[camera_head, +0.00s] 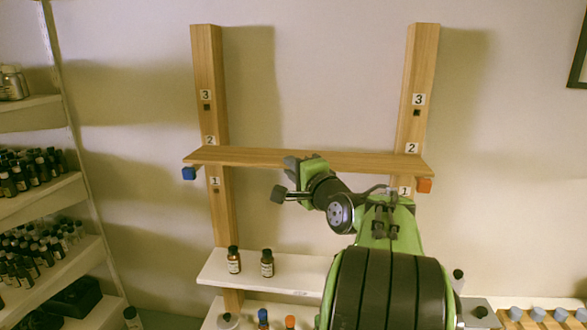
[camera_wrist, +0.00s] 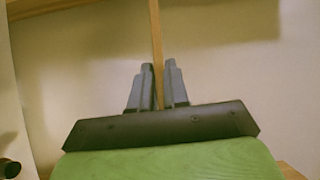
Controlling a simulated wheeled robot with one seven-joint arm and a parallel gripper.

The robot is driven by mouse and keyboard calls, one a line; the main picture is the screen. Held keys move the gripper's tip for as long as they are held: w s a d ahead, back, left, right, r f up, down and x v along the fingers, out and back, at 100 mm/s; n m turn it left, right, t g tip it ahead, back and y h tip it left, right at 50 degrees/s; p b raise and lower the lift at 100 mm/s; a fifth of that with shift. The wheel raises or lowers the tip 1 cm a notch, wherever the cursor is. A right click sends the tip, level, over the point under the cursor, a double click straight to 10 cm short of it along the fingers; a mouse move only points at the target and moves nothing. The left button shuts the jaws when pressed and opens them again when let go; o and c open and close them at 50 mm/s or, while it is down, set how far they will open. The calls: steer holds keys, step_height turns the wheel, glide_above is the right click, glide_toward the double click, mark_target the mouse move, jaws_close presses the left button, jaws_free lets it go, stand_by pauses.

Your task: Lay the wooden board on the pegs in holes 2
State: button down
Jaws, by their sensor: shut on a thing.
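The wooden board (camera_head: 245,156) spans the two uprights at about the height of the 2 labels and looks nearly level. A blue peg (camera_head: 189,173) shows just below its left end and an orange peg (camera_head: 424,185) just below its right end. I cannot tell whether the board touches both pegs. The board hides holes 2. My gripper (camera_head: 291,167) is shut on the board's front edge near its middle. In the wrist view, the gripper (camera_wrist: 158,85) has the board (camera_wrist: 157,40) edge-on between its two fingers.
The left upright (camera_head: 207,60) and right upright (camera_head: 421,60) have open holes 3 and 1. A white shelf (camera_head: 215,272) below holds two brown bottles (camera_head: 234,260). Crowded bottle shelves (camera_head: 25,205) stand at the left. A wooden peg rack (camera_head: 540,318) is at lower right.

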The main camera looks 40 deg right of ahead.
steer(key=shift+f, duration=0.15)
steer(key=c, duration=1)
jaws_free()
steer(key=shift+c, duration=0.2)
steer(key=b+v, duration=0.3)
steer(key=v, duration=1.2)
steer(key=shift+s+b, duration=0.3)
steer(key=shift+s, duration=0.1)
steer(key=shift+a, duration=0.15)
